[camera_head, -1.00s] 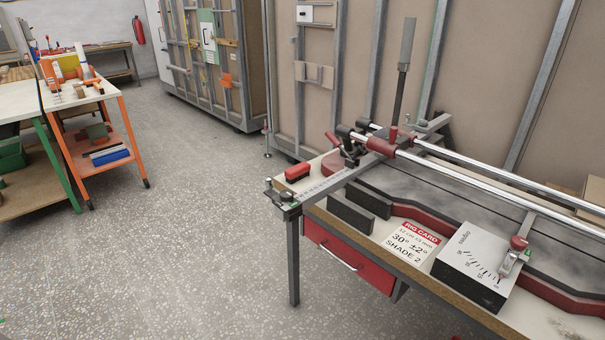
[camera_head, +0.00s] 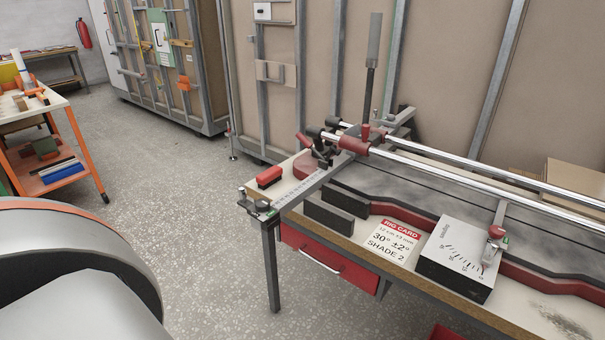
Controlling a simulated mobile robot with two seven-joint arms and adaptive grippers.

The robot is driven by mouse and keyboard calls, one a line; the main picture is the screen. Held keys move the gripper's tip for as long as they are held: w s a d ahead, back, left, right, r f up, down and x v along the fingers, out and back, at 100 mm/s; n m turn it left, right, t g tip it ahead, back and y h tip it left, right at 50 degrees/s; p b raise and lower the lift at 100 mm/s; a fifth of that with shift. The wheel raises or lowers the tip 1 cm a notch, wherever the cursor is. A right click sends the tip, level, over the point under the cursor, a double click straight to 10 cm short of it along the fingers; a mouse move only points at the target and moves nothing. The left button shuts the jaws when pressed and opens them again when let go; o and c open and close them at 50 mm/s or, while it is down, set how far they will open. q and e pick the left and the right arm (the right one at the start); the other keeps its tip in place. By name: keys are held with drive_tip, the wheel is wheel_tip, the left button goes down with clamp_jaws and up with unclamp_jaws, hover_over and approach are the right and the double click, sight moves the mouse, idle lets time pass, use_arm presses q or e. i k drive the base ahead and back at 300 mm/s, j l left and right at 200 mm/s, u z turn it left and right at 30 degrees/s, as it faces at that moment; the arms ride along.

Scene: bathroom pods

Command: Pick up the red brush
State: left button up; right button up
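The red brush (camera_head: 269,177) is a small block with a red top and a dark lower part. It lies on the far left corner of the workbench (camera_head: 283,193), beside the ruled metal bar of the cutting rig. Nothing touches it from above. Neither of my grippers is in view. A large grey and white rounded part of my own arm fills the lower left of the picture, well apart from the brush.
The bench carries two dark blocks (camera_head: 336,214), a rig card (camera_head: 394,240), a white angle box (camera_head: 461,258) and long steel rails (camera_head: 460,178). A red drawer (camera_head: 325,262) hangs below. An orange-legged cart (camera_head: 84,155) stands left. Floor between them is clear.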

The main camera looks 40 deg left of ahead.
sight(270, 176)
drive_tip(key=j+z, duration=0.25)
drive_tip(key=j, duration=0.2)
drive_tip(key=k+j+z, duration=0.1)
drive_tip(key=j+z, duration=0.2)
drive_tip(key=j, duration=0.15)
drive_tip(key=k+j, duration=0.1)
drive_tip(key=j, duration=0.3)
drive_tip(key=k+j+z, duration=0.15)
drive_tip(key=j, duration=0.6)
drive_tip(key=k+j+z, duration=0.1)
drive_tip(key=j, duration=0.25)
drive_tip(key=k+j, duration=0.2)
drive_tip(key=j, duration=0.15)
drive_tip(key=z, duration=0.05)
